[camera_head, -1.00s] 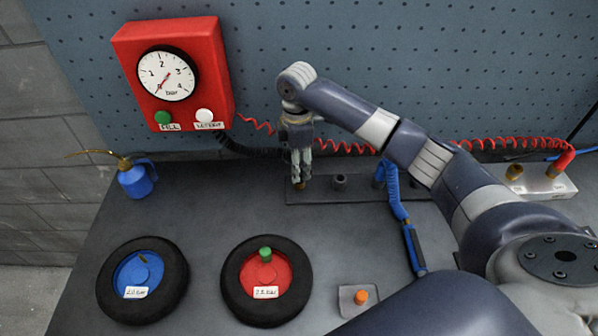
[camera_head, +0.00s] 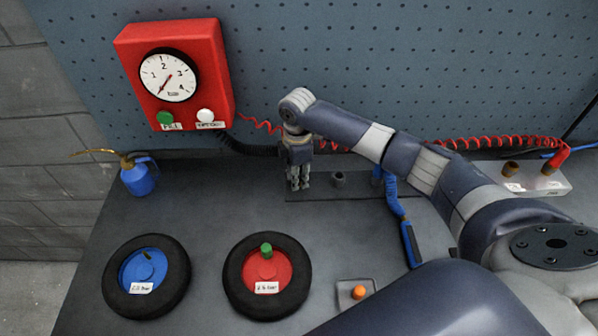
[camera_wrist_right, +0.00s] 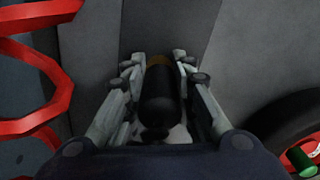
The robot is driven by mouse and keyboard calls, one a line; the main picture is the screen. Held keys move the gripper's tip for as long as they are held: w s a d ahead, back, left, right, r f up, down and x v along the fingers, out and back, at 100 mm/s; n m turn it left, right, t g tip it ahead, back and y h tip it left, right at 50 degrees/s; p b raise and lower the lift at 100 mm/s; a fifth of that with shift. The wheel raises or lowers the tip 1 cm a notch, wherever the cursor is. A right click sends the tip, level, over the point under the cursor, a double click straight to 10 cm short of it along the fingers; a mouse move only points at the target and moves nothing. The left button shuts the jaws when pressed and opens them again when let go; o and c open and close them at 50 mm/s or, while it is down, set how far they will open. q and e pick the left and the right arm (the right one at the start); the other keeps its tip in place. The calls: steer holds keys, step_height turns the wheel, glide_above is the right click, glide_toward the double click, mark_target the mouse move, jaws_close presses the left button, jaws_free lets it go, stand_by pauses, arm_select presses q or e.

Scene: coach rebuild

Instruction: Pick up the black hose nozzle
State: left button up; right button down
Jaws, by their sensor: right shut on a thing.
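The black hose nozzle (camera_wrist_right: 160,95) shows in the right wrist view as a dark cylinder with a brownish tip, between my gripper's fingers. My right gripper (camera_head: 299,184) points down at the left end of the dark holder strip (camera_head: 358,187). It also shows in the right wrist view (camera_wrist_right: 163,75), shut on the nozzle with a finger on each side. In the head view the gripper hides most of the nozzle. I cannot tell whether the nozzle is clear of the strip. My left gripper is not in view.
A red gauge box (camera_head: 222,75) hangs on the pegboard. A blue hose tool (camera_head: 410,243) lies right of the gripper. Red coiled hose runs behind.

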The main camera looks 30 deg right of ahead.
steer(key=shift+w+r, duration=0.1)
steer(key=shift+r, duration=0.45)
step_height(320, 180, up, 9)
steer(key=shift+f+b, duration=0.15)
steer(key=shift+b, duration=0.95)
steer(key=shift+r+p, duration=0.5)
steer(key=shift+r, duration=0.15)
steer(key=shift+r+p, duration=1.85)
steer(key=shift+p, duration=0.55)
steer(key=shift+f, duration=0.1)
